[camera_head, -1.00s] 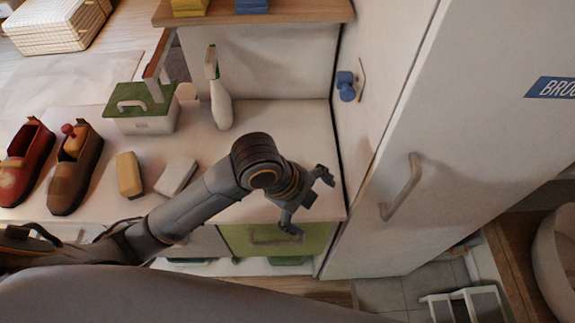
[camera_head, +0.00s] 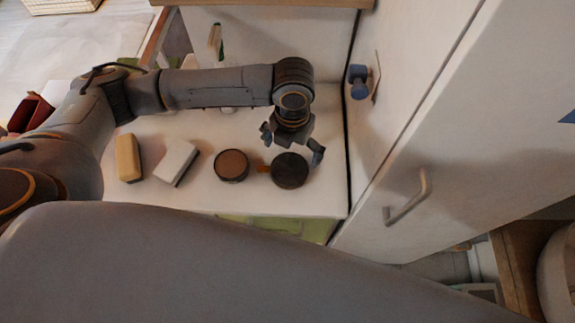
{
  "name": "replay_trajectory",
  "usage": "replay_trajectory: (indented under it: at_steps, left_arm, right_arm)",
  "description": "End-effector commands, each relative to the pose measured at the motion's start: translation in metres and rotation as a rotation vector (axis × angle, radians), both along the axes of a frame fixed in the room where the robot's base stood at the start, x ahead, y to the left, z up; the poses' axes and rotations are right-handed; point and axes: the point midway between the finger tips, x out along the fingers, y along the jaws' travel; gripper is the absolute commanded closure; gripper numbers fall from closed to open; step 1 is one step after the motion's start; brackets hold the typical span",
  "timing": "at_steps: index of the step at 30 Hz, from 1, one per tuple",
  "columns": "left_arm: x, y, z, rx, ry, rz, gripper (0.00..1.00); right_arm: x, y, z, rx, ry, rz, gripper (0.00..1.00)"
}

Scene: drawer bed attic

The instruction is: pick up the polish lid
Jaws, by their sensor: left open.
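The polish lid, a dark round disc (camera_head: 290,173), lies on the white counter near its right front part. An open round tin with brown polish (camera_head: 231,165) stands just left of it, and a small orange-brown piece shows between them. My left gripper (camera_head: 292,146) is open and points down, above or just behind the lid. One finger is at the lid's right upper edge in the picture. I cannot tell whether it touches the lid. My right gripper is not in view.
A grey-white block (camera_head: 176,163) and a yellow block (camera_head: 129,158) lie left of the tin. The wall with a blue knob (camera_head: 358,82) and a cabinet door with a handle (camera_head: 409,198) stand close on the right.

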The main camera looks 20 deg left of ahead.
Motion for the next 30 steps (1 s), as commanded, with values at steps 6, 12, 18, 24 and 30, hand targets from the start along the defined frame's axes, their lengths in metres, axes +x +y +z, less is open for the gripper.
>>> replay_trajectory:
  at_steps: [6,12,18,24,30]
  left_arm:
    - [0.000,0.000,-0.019,-0.001,0.000,0.001,0.00]
    - [-0.006,0.003,-0.041,0.000,0.003,0.001,0.00]
    - [-0.006,0.003,-0.067,0.000,-0.001,0.001,0.00]
    - [-0.006,0.003,-0.071,0.000,-0.003,0.000,0.00]
    - [-0.006,0.003,-0.070,0.000,-0.003,0.000,0.27]
  right_arm:
    - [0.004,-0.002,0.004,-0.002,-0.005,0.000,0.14]
    - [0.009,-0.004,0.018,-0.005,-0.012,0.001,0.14]
    - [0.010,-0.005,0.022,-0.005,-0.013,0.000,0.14]
    - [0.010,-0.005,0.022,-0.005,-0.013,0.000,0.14]
    - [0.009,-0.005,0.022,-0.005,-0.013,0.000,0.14]
